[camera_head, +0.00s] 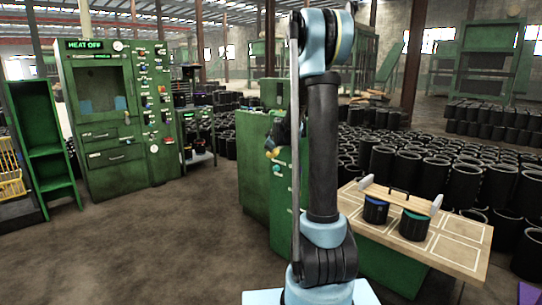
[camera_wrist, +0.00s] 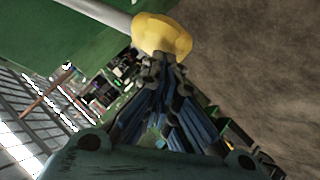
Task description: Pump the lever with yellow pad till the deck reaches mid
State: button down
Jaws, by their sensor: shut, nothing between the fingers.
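The yellow pad (camera_wrist: 163,36) sits on the end of a pale lever rod (camera_wrist: 100,12) at the top of the wrist view. My gripper (camera_wrist: 165,66) is shut and empty, its fingertips right at the pad's lower edge; I cannot tell if they touch. In the head view a small yellow patch (camera_head: 272,153), likely the pad, shows beside the green cabinet, and my arm hides most of the gripper and lever. A tan deck (camera_head: 461,240) with pale outlined squares stands at the right, apparently low; no height mark is readable.
On the deck stand a black sleeve with a blue top (camera_head: 376,211), one with a green top (camera_head: 414,228) and a wooden rack (camera_head: 395,198). Green cabinets (camera_head: 254,165) stand close behind my arm. Many black sleeves (camera_head: 440,165) fill the right. Floor at left is clear.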

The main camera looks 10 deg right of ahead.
jog(key=v, duration=0.9)
jog(key=shift+d+r, duration=0.1)
jog(key=shift+r, duration=0.05)
dwell(0.9)
jog(key=w+d+r+m+g+y, duration=0.1)
jog(key=d+r+y, duration=0.1)
jog(key=r, duration=0.4)
jog(key=w+d+r+m+g+y, duration=0.1)
jog(key=w+d+r+g, duration=0.1)
jog(key=r, duration=0.4)
jog(key=shift+d+r+m+g+y, duration=0.2)
jog(key=shift+m+g+y, duration=0.1)
jog(key=shift+m+y, duration=0.1)
